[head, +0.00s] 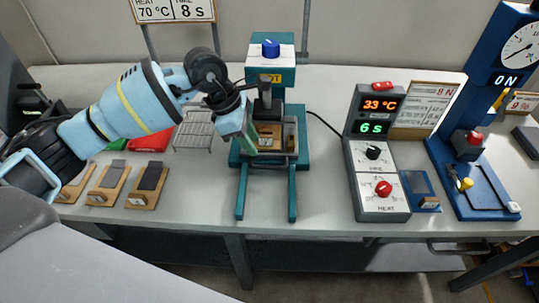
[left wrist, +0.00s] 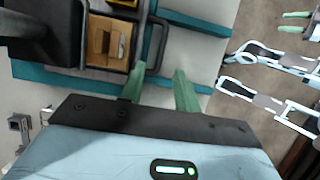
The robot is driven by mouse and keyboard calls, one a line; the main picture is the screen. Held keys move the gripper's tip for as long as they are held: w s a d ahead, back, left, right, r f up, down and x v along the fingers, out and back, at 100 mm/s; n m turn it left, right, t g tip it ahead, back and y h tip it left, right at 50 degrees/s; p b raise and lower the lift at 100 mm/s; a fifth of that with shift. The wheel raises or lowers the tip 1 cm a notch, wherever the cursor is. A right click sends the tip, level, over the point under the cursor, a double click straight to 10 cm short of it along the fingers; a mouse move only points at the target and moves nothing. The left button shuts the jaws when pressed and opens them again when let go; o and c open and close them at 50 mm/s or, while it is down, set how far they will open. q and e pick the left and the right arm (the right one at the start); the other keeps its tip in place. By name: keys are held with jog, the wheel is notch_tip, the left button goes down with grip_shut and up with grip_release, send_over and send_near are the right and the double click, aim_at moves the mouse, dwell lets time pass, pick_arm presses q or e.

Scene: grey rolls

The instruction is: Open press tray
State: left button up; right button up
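The teal press (head: 270,75) with a blue knob stands mid-table. Its tray (head: 268,133) shows as a brown and yellowish block in a dark frame at the press's lower front. In the left wrist view the tray (left wrist: 100,40) has a dark bar handle (left wrist: 158,45) along its side. My left gripper (head: 249,137) is at the tray's left front. Its green fingers (left wrist: 158,88) are apart, with the handle's end close to the gap between them; I cannot tell whether they touch it. Two small green fingertips (left wrist: 293,22) at the left wrist view's right edge look like my right gripper, spread apart.
A control box (head: 378,150) reading 33 °C and 6 s stands to the right, with a blue dial press (head: 480,130) beyond it. Wooden pieces with dark pads (head: 108,185), a red tray (head: 153,138) and a wire rack (head: 194,132) lie left. The table front is clear.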

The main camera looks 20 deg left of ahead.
aim_at(267, 166)
pick_arm(q)
jog(key=shift+s+f, duration=0.15)
jog(key=x, duration=0.7)
jog(key=shift+d+f, duration=0.2)
grip_shut()
